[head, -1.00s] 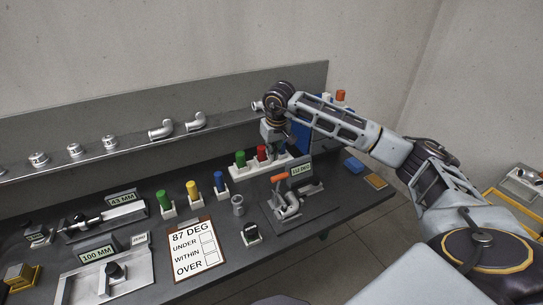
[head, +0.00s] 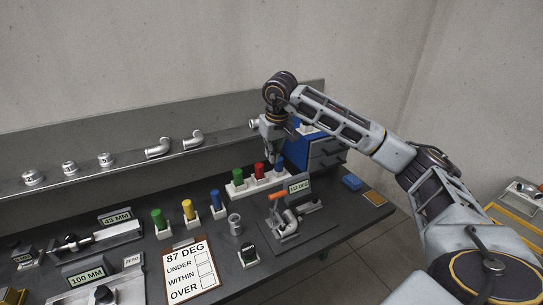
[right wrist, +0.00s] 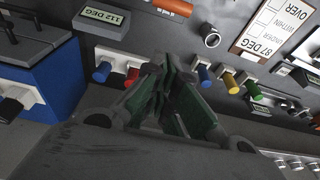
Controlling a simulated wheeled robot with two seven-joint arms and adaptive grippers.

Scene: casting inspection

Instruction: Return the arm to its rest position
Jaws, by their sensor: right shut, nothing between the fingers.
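My right arm reaches in from the right in the head view. Its right gripper (head: 273,152) points down above the back of the bench, over the rack of green, red and blue markers (head: 257,180). In the right wrist view the fingers of the right gripper (right wrist: 165,62) are together at their tips with nothing between them. The gripper hides part of the rack and of the blue drawer box (head: 322,150). My left gripper does not show.
A fixture (head: 290,222) with an orange handle and a 112 DEG sign stands below the gripper. An 87 DEG board (head: 190,268) lies in front. Metal fittings (head: 106,160) line the back shelf. Free floor shows right of the bench.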

